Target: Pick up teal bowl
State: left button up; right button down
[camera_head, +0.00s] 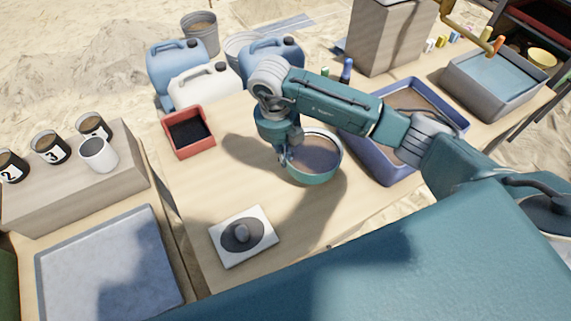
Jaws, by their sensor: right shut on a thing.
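The teal bowl (318,177) is in the middle of the wooden table, with a brownish inside. My right gripper (285,158) is at the bowl's left rim, pointing down, and is shut on that rim. The arm crosses above the bowl and hides part of its far side. The bowl looks about level; I cannot tell whether it touches the table. My left gripper does not show.
A red tray (188,146) stands left of the bowl, and a blue tray (385,178) stands right of it. A white plate with a dark disc (262,250) lies in front. Jugs (172,68) stand behind. A grey basin (460,88) is at the far right.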

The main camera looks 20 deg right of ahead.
notch_tip(320, 180, up, 15)
